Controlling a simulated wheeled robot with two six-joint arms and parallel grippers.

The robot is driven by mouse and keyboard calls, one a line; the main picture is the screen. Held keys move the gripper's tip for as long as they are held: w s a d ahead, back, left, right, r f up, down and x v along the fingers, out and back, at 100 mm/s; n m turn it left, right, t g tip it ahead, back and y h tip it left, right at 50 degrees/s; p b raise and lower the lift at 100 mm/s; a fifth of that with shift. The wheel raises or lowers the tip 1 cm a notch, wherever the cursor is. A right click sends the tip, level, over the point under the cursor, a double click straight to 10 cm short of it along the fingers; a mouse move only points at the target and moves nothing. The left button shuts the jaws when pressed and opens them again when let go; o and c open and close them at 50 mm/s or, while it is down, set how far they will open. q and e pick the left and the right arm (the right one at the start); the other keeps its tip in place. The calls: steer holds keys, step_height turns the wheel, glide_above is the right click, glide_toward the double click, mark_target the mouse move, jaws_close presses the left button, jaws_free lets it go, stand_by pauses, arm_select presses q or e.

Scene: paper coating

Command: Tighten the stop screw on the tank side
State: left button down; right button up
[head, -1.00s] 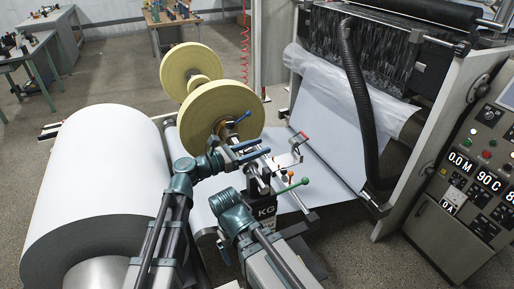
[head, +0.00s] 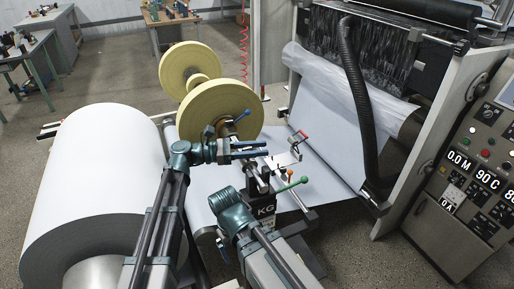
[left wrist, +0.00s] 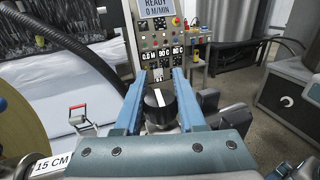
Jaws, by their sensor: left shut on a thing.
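My left gripper (head: 264,148) is over the unwind stand, close to the front yellow roll. In the left wrist view, its two blue fingers (left wrist: 160,78) stand on either side of a black round knob (left wrist: 158,106) with a white pointer line, and they are shut on it. The knob may be the stop screw; no label on it can be read. In the head view the fingers largely hide what they hold. My right arm ends in a teal wrist joint at the lower middle; its fingers do not show.
Two yellow rolls (head: 222,108) stand behind the left gripper. A large white paper roll (head: 95,180) lies at left.

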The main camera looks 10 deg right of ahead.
stand_by(0.3)
arm_select(q)
steer(key=c, duration=0.5)
jaws_free()
steer(key=w+a, duration=0.1)
steer(key=a, duration=1.2)
steer(key=shift+w+a, duration=0.35)
steer(key=shift+w, duration=0.05)
steer(key=shift+s+f, duration=0.1)
